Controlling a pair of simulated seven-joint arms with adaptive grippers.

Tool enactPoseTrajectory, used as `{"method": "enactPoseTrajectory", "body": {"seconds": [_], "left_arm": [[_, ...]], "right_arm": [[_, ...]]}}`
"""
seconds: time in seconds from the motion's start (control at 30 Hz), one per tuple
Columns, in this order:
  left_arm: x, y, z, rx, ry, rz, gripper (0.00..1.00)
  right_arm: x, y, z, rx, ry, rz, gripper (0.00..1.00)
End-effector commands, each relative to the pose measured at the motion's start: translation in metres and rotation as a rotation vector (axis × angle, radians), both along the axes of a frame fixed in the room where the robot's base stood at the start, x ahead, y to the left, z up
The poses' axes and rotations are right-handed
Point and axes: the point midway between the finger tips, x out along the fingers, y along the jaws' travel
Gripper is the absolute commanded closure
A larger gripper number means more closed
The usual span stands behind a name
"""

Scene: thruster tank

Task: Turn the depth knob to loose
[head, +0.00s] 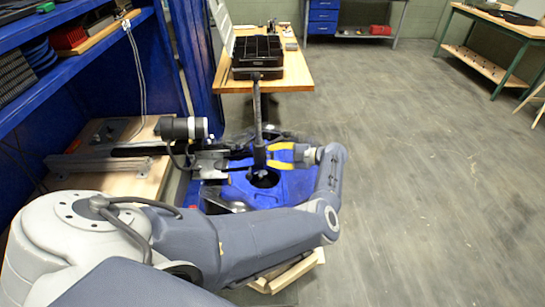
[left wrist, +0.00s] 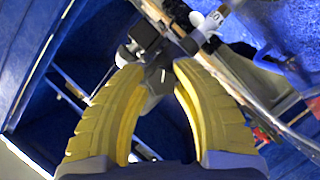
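My left gripper (head: 268,156) reaches in from the right side of the dark upright post (head: 258,115), its yellow fingers pointing left. In the left wrist view, its fingers (left wrist: 157,68) stand apart with a small dark grey part (left wrist: 158,82) between the tips. This part has a pale mark and may be the depth knob; I cannot read its setting. Whether the fingertips touch it is unclear. A black and grey motor (head: 183,128) lies to the left of the post. The blue tank (head: 285,185) is below, partly hidden by my arm. My right gripper is not in view.
A wooden bench with a black tray (head: 257,72) stands behind the tank. Blue shelving (head: 90,40) is at the left, above a wooden worktop with a metal rail (head: 105,165). Open floor (head: 430,170) lies to the right.

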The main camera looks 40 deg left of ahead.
Motion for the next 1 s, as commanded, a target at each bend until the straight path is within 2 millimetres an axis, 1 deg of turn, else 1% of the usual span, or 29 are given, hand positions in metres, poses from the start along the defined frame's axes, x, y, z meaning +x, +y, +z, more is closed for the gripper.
{"method": "enactPoseTrajectory", "body": {"seconds": [0.03, 0.2, 0.47, 0.57, 0.67, 1.0], "left_arm": [[0.000, 0.000, -0.001, -0.001, 0.001, 0.000, 0.68], [-0.001, 0.000, -0.001, -0.002, 0.002, 0.001, 0.50], [-0.001, -0.001, -0.002, -0.003, 0.002, 0.001, 0.50], [0.001, -0.006, 0.000, -0.004, 0.001, 0.001, 0.50], [0.006, -0.017, 0.003, -0.005, 0.001, -0.001, 0.50], [0.025, -0.071, 0.019, -0.004, 0.001, -0.002, 0.50]], "right_arm": [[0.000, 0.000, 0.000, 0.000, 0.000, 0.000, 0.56], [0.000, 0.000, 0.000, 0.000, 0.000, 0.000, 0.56], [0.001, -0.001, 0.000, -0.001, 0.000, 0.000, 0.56], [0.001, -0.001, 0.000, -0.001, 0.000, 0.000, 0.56], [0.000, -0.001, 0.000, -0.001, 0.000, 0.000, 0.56], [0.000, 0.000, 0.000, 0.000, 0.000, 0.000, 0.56]]}}
